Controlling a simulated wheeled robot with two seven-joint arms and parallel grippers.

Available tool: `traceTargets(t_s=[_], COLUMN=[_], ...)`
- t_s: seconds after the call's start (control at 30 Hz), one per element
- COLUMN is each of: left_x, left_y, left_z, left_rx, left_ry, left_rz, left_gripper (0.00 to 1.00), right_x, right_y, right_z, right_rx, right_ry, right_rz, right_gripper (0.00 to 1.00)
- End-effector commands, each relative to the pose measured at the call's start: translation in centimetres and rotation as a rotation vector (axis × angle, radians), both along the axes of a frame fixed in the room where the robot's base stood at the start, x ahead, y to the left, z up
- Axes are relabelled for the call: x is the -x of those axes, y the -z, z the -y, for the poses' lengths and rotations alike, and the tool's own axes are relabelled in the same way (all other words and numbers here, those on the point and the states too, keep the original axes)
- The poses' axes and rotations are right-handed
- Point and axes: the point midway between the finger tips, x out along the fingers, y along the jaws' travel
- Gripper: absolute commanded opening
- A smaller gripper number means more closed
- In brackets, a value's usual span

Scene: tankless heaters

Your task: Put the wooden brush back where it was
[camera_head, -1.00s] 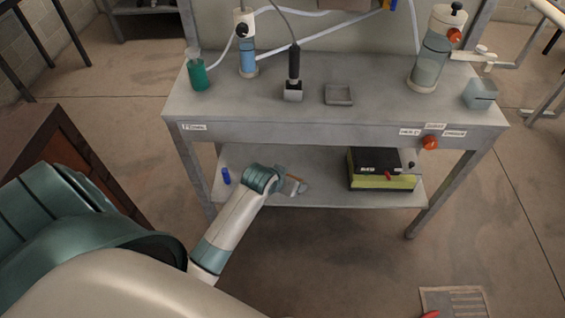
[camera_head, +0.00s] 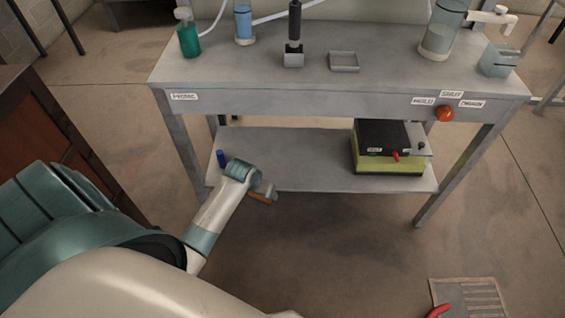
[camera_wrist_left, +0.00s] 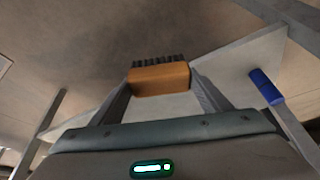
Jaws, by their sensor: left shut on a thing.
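The gap between brush and shelf is hard to judge. My right gripper is not in view.
A blue cylinder (camera_head: 221,159) stands on the shelf's left end, close to my wrist. A black and yellow box (camera_head: 388,148) stands at the right. The shelf's middle is clear. The bench top (camera_head: 240,75) is above, with legs at both sides.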

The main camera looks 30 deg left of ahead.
Motion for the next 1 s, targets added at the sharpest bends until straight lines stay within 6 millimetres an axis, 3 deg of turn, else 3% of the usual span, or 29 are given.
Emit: traceTargets(t_s=[0.27,0.43,0.83,1.0], left_x=[-0.1,-1.4,-9.2,-12.6], left_y=[-0.1,0.0,0.1,0.1], left_z=[0.0,-0.2,-1.5,-2.0], left_rx=[0.000,0.000,0.000,0.001], left_ry=[0.000,0.000,0.000,-0.001], left_rz=[0.001,0.002,0.003,0.002], left_gripper=[0.52,0.52,0.52,0.52], right_x=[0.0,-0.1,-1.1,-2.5], right_y=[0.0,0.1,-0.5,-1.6], right_z=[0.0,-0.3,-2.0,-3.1], right_rx=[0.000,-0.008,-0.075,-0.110], right_ry=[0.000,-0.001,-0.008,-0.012], right_rz=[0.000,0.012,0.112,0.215], right_gripper=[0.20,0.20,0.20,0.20])
